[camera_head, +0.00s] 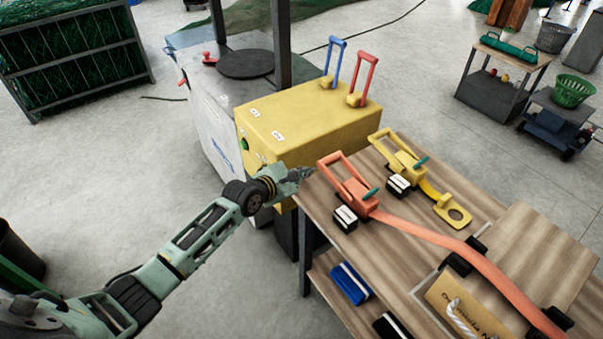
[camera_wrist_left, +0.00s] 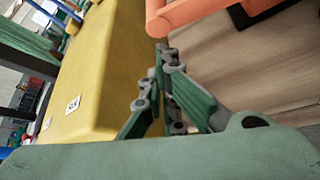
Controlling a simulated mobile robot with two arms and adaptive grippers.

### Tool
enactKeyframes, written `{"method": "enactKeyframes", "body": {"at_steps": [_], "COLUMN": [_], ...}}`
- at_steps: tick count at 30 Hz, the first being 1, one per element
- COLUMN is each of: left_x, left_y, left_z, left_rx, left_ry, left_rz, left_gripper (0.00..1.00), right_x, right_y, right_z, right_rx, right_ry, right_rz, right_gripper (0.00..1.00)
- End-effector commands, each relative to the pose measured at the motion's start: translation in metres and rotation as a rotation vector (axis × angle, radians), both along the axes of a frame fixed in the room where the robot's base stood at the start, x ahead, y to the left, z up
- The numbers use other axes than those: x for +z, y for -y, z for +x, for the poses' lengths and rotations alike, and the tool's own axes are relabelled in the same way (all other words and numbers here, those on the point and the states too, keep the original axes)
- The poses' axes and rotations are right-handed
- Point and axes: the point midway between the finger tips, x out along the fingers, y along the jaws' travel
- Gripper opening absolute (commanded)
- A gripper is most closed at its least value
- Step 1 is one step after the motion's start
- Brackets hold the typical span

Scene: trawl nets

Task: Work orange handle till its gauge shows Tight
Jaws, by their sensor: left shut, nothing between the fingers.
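The orange handle (camera_head: 341,170) is a rectangular loop on an orange ratchet body (camera_head: 361,203) at the near left corner of the wooden table. An orange strap runs from it to the right. A small black and white gauge (camera_head: 345,219) sits beside the body; its reading is too small to tell. My left gripper (camera_head: 303,174) is shut and empty, just left of the handle and apart from it. In the left wrist view the fingers (camera_wrist_left: 165,62) are together, with part of the orange handle (camera_wrist_left: 185,12) above them. My right gripper is not in view.
A yellow ratchet (camera_head: 402,160) with its own gauge (camera_head: 399,186) stands behind the orange one. A yellow cabinet (camera_head: 310,125) with blue (camera_head: 334,62) and red levers (camera_head: 362,80) is close behind my left gripper. The wooden table (camera_head: 400,240) has a rope board on it.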

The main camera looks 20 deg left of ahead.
Motion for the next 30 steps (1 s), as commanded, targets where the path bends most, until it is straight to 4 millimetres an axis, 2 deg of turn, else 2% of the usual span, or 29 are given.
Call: {"method": "enactKeyframes", "body": {"at_steps": [22,30], "left_x": [0.016,0.035], "left_y": [0.001,0.004], "left_z": [-0.001,-0.002], "left_rx": [0.001,0.001], "left_ry": [0.059,0.124], "left_rz": [0.074,0.152], "left_gripper": [0.00,0.00], "right_x": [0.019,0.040], "right_y": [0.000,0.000], "right_z": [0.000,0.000], "right_rx": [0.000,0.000], "right_ry": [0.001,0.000], "right_rz": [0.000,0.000], "right_gripper": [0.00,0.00]}}
